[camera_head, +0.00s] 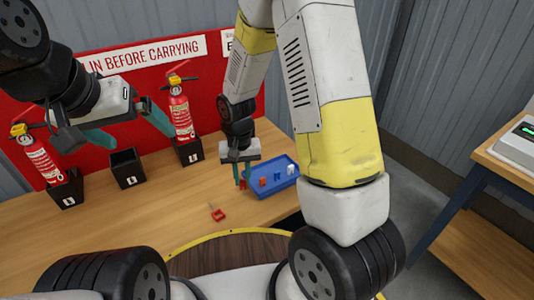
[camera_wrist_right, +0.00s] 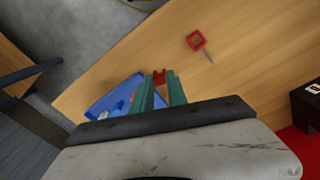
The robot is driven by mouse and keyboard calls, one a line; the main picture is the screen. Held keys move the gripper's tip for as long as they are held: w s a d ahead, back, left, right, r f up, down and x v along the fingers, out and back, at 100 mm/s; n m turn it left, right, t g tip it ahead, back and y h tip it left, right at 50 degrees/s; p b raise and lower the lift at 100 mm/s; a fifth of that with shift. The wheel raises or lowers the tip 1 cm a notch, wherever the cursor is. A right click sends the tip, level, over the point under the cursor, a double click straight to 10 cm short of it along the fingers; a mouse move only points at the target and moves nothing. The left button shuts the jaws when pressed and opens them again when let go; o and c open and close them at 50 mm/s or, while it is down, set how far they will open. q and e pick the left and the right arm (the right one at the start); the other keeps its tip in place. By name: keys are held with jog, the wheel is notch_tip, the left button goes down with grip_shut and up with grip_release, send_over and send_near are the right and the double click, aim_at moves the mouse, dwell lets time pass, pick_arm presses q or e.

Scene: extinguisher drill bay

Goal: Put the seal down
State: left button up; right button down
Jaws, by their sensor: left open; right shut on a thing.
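A small red seal (camera_wrist_right: 159,76) is between the green fingertips of my right gripper (camera_head: 242,178), which is shut on it. The gripper points down at the left end of a blue tray (camera_head: 284,186); in the right wrist view the tray (camera_wrist_right: 97,108) lies beside and partly behind the fingers. Whether the seal touches anything below is hard to tell. Small red, blue and white pieces lie in the tray. My left gripper (camera_head: 130,130) is open and empty, in front of the red board at the left.
A red pull pin (camera_head: 218,214) lies on the wooden table (camera_head: 160,217). Two red extinguishers (camera_head: 41,161) (camera_head: 181,115) stand in black holders, with an empty black holder (camera_head: 127,168) between them.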

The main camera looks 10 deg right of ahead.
jog(key=shift+w+d+f, duration=0.1)
jog(key=shift+d+f, duration=0.05)
jog(key=shift+f, duration=0.2)
send_over(277, 176)
jog(key=w, duration=0.3)
jog(key=shift+a+f, duration=0.45)
jog(key=shift+f, duration=0.2)
jog(key=shift+d+f, duration=0.1)
jog(key=shift+f, duration=1.7)
jog(key=shift+f, duration=0.1)
jog(key=c, duration=1.3)
grip_release()
